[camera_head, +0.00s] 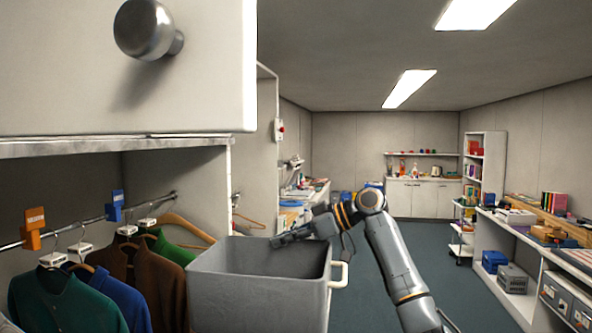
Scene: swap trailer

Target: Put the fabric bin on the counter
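A grey, open-topped fabric bin (240,305) with a pale handle on its right side is close in front of me at the lower middle. Its inside looks empty where I can see it; its bottom is cut off by the frame. My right gripper (282,240) points left at the bin's far upper edge, overlapping the opening. I cannot tell whether its fingers are closed on the rim. My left gripper is out of view. Counters show along the left wall (314,195), the back wall (403,182) and the right side (498,218); which one is meant is unclear.
Jackets (52,300) hang from a rail (90,221) just left of the bin. A white cabinet front with a round knob (146,30) juts out above at upper left. The right counter holds books and boxes. The blue floor (440,265) between the counters is clear.

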